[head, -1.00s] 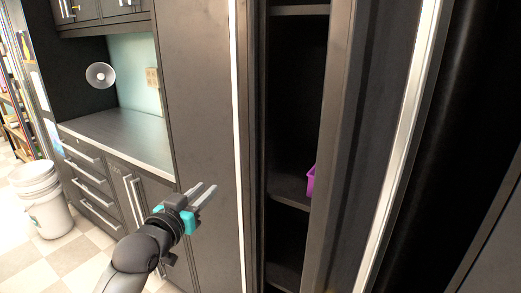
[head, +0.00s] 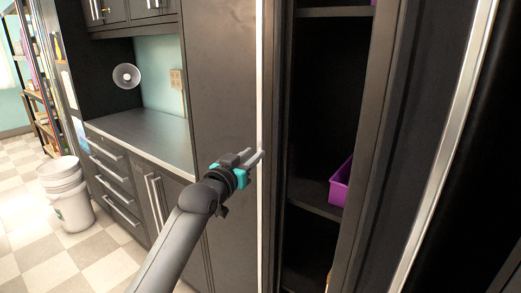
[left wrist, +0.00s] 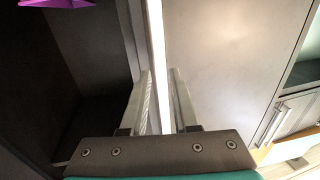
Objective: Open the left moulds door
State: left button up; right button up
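The left moulds door appears to be the tall dark panel (head: 225,110), with a long pale vertical handle strip (head: 261,75) along its right edge. To its right, a dark interior with shelves shows through a gap. My left gripper (head: 257,157) is at the strip, about halfway up the panel. In the left wrist view its two fingers (left wrist: 162,95) are apart, with the strip (left wrist: 158,50) running between them. I cannot tell whether either finger touches it. My right gripper is not in view.
A purple bin (head: 340,187) sits on a shelf (head: 312,207) inside. Another dark door with a silver strip (head: 440,150) stands at the right. A counter (head: 145,138) with drawers and stacked white buckets (head: 66,195) are at the left, with free floor (head: 100,262) in front.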

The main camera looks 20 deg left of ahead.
aim_at(259, 149)
pick_arm(q)
jog(key=shift+w+d+b, duration=0.2)
jog(key=shift+w, duration=1.15)
jog(key=shift+w+d+b, duration=0.15)
jog(key=shift+w+d, duration=0.05)
jog(key=shift+w, duration=1.1)
grip_shut()
jog(key=shift+f, duration=0.1)
